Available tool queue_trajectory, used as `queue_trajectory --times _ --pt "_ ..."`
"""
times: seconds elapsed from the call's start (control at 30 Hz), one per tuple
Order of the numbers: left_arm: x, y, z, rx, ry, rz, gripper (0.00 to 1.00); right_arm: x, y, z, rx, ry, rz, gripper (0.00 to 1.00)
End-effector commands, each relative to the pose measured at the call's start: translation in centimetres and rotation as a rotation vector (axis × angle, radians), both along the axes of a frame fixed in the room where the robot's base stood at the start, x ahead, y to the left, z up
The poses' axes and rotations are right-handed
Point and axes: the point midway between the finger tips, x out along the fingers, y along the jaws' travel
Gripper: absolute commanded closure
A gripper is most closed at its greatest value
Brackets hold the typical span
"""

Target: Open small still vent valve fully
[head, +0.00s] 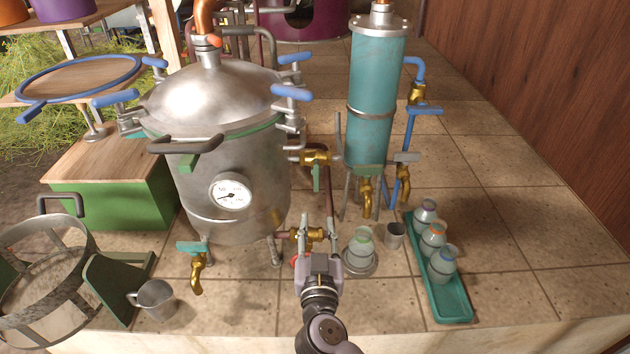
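The small still (235,170) is a steel pot with a domed lid, clamped by blue-handled clamps, with a round dial on its front. A brass valve (315,157) with a hanging green lever (317,178) sits on its right side. A lower brass valve (307,234) is on a pipe near its right foot; a bit of red shows below it, partly hidden by my gripper. I cannot tell which valve is the vent. My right gripper (319,242) points away from me at the lower valve, fingers apart; contact is unclear. My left gripper is out of view.
A teal condenser column (370,100) with brass taps stands to the right. A jar (361,245) on a round base, a small metal cup (395,234) and a green tray (447,295) of jars stand close right. Another brass tap (198,270) and a mug (155,299) are at left.

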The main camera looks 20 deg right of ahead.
Motion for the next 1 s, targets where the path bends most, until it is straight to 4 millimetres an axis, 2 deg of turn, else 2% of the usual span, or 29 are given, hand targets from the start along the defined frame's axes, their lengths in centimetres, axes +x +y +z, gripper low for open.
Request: queue_trajectory --times 0.3,0.7,0.83,1.0 --pt "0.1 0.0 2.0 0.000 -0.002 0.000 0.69 5.9 -1.8 0.4 -0.007 0.002 -0.001 0.69" --pt "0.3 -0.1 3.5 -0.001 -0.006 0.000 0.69 13.7 -4.1 0.1 -0.006 0.006 -0.002 0.69" --pt "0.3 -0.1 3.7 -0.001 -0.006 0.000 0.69 15.2 -4.4 0.0 -0.005 0.006 0.000 0.69" --pt "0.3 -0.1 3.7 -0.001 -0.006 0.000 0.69 16.0 -4.7 -0.1 -0.003 0.006 0.000 0.69"
